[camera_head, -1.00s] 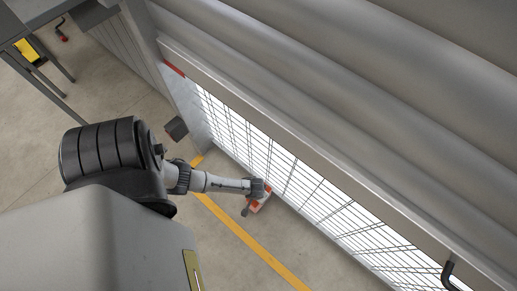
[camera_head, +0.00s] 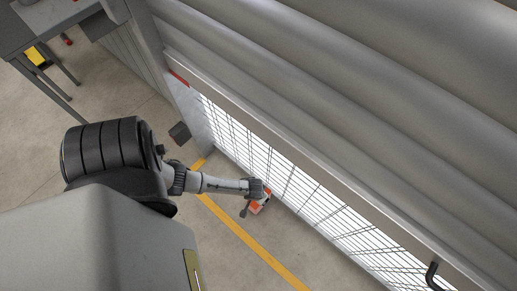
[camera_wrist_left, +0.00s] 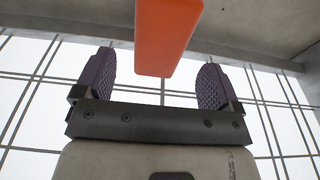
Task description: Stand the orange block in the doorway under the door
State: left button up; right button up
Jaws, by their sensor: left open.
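The orange block (camera_head: 260,203) shows in the head view beside my left gripper (camera_head: 258,190), low near the mesh-filled opening. My arm hides part of it. In the left wrist view the orange block (camera_wrist_left: 167,35) hangs in from the top edge, between the lines of the two fingers, with a gap on both sides. My left gripper (camera_wrist_left: 156,88) is open there, its purple pads wide apart and nothing between them touching. The grey door (camera_head: 330,110) is raised, its bottom edge running diagonally above the opening. My right gripper is not in view.
White-lit wire mesh (camera_head: 290,180) fills the opening below the door. A yellow floor line (camera_head: 245,237) runs along the concrete in front of it. A grey table (camera_head: 30,35) stands at upper left. The floor left of the line is mostly clear.

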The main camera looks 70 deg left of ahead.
pick_arm(q)
jog(key=d+r+m+t+h+p, duration=0.15)
jog(key=d+r, duration=0.25)
jog(key=r, duration=0.6)
jog(key=d+r+m+g+y+p, duration=0.1)
jog(key=d+r+m+p, duration=0.2)
jog(key=r, duration=0.7)
jog(key=s+d+r+m, duration=0.1)
jog(key=s+r, duration=0.1)
jog(key=r, duration=0.6)
jog(key=s+d+r+m+t, duration=0.1)
jog(key=s+r+m, duration=0.1)
jog(key=r, duration=0.6)
jog(key=shift+r+b, duration=0.3)
jog(key=shift+b, duration=0.05)
jog(key=shift+a+t+h, duration=0.1)
jog(key=shift+t+h, duration=0.15)
